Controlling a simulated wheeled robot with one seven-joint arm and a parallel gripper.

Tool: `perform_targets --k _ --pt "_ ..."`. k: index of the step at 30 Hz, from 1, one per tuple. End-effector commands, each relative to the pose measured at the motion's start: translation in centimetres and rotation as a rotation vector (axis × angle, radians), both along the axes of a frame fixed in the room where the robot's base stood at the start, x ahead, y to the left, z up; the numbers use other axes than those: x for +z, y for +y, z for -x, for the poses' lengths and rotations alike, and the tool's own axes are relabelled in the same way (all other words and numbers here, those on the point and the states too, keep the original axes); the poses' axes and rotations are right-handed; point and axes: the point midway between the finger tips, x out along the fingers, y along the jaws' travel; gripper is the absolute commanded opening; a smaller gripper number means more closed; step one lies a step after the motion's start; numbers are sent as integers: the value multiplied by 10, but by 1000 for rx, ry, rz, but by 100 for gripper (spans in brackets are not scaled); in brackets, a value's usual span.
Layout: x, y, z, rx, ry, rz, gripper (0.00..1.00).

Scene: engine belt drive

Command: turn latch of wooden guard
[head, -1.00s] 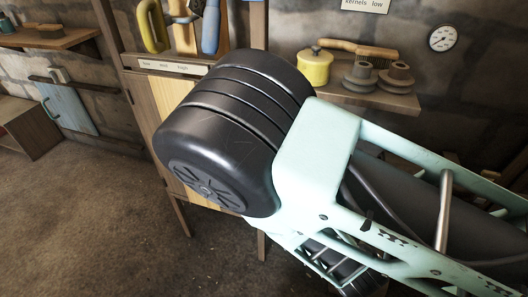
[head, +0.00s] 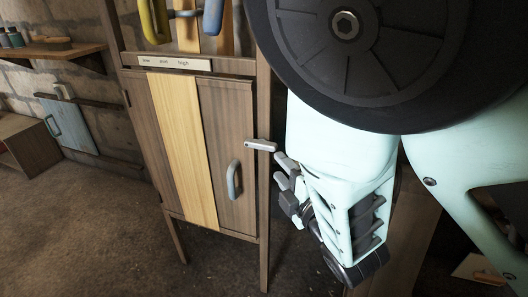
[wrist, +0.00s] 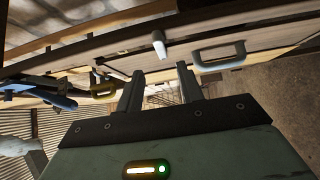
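The wooden guard (head: 233,130) is a brown door with a pale yellow stripe and a grey handle (head: 233,180), closed in its frame. Its latch (head: 261,145) is a small light grey bar on the right post, lying nearly level across the guard's edge. In the wrist view the latch (wrist: 159,43) shows just beyond the fingertips, and the handle (wrist: 219,57) is to its right. My gripper (head: 281,171) is just right of and below the latch in the head view. In the wrist view its fingers (wrist: 159,84) are apart with nothing between them. I see no contact with the latch.
Yellow and blue handled tools (head: 183,15) hang above the guard, over a label strip (head: 174,63). A small blue door (head: 68,124) and a wooden shelf (head: 50,50) are at the left. The floor (head: 85,220) in front is clear.

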Motion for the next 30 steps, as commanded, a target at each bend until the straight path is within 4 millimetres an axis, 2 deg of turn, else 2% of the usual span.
perform_targets --k 1,5,12,18,30 --pt "-6 0 -1 1 -1 -4 37" --pt "-4 1 -6 1 0 -3 37" --pt "-1 21 -51 0 1 0 37" --pt "-1 32 -73 2 2 1 37" --pt "-1 36 -81 1 3 1 37"
